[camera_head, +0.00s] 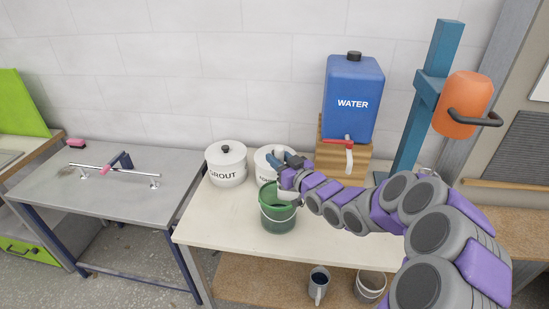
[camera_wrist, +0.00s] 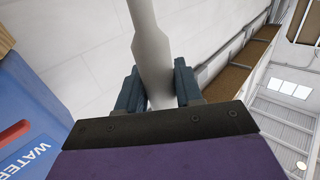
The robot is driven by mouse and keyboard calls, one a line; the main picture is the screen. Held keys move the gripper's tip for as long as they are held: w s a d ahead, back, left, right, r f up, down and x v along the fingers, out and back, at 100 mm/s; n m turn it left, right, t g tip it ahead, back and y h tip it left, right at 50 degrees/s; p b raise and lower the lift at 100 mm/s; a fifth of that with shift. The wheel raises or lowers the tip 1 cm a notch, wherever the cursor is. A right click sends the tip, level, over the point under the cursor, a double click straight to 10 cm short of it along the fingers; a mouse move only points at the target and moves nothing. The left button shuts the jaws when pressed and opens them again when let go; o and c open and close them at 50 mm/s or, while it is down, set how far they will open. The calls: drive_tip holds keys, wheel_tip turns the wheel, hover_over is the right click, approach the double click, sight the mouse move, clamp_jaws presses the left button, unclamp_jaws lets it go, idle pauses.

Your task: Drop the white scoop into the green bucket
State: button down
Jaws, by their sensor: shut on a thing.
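My gripper (camera_head: 287,161) is shut on the white scoop (camera_wrist: 152,55). In the wrist view the scoop's pale handle runs up between the two blue fingers (camera_wrist: 158,88). The green bucket (camera_head: 277,220) stands upright on the pale table, its rim partly hidden behind my gripper and wrist. In the head view my gripper is just above and behind the bucket's right rim. The scoop is mostly hidden by my gripper there, so I cannot tell exactly where its bowl is.
A white grout tub (camera_head: 226,166) and a second white tub (camera_head: 266,158) stand behind the bucket. A blue water container (camera_head: 351,95) sits on a wooden stand to the right. An orange container (camera_head: 462,103) hangs on a blue post (camera_head: 425,100). A grey bench (camera_head: 125,185) is at left.

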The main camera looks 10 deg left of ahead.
drive_tip(key=c, duration=1.2)
unclamp_jaws()
drive_tip(key=o, duration=0.5)
drive_tip(key=shift+a+f, duration=0.15)
drive_tip(key=shift+a, duration=1.05)
drive_tip(key=shift+o, duration=0.2)
drive_tip(key=shift+d, duration=1)
drive_tip(key=shift+s, duration=0.45)
drive_tip(key=p+v, duration=0.2)
drive_tip(key=v, duration=1.5)
drive_tip(key=shift+w+d, duration=0.3)
drive_tip(key=shift+w, duration=0.05)
drive_tip(key=shift+a, duration=0.2)
